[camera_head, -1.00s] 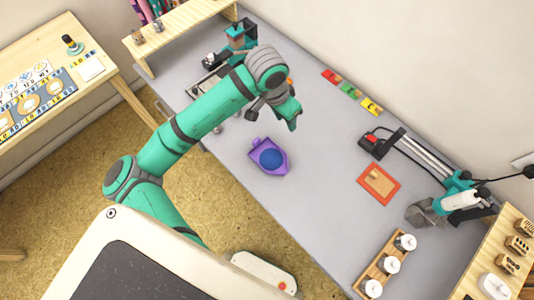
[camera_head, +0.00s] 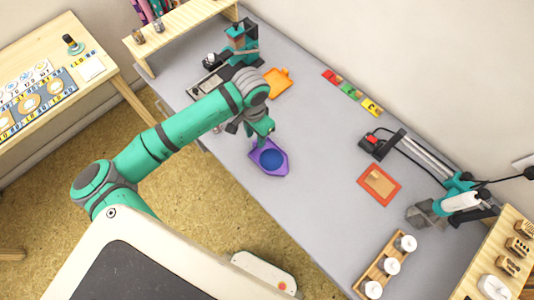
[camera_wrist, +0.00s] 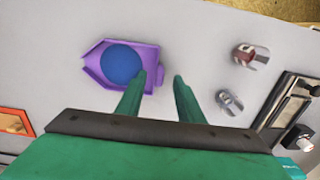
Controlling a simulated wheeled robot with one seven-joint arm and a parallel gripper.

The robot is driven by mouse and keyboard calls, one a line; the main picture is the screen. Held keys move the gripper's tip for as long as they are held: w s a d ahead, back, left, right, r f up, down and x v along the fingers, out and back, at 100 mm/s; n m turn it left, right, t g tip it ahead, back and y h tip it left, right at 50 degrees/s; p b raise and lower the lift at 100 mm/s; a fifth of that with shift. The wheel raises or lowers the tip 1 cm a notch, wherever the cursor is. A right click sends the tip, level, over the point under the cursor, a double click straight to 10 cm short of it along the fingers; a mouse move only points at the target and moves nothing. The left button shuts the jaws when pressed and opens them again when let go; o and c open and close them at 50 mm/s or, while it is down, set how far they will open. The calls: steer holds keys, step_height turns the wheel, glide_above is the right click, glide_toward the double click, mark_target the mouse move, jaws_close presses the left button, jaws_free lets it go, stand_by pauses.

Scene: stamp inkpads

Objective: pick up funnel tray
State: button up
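The funnel tray is purple with a round blue middle. In the head view the funnel tray (camera_head: 284,168) lies on the grey table, its far end partly hidden behind my gripper (camera_head: 264,138). In the wrist view the funnel tray (camera_wrist: 97,78) lies flat to the left of my fingers, with its spout-like end pointing left. My gripper (camera_wrist: 160,80) is open with a gap between its two green fingers. The left finger overlaps the tray's right edge in the picture; I cannot tell whether they touch.
An orange tray (camera_head: 278,82) lies behind my arm. Red, green and yellow inkpads (camera_head: 350,92) line the back. An orange-rimmed tray (camera_head: 379,185) lies to the right, near a rack with white-topped jars (camera_head: 391,265). Table around the funnel tray is mostly clear.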

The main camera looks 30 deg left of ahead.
mark_target(271, 157)
steer(key=shift+d+f, duration=0.1)
steer(key=shift+f, duration=1.6)
steer(key=shift+w, duration=0.1)
steer(key=c, duration=0.9)
jaws_close()
steer(key=shift+r, duration=0.15)
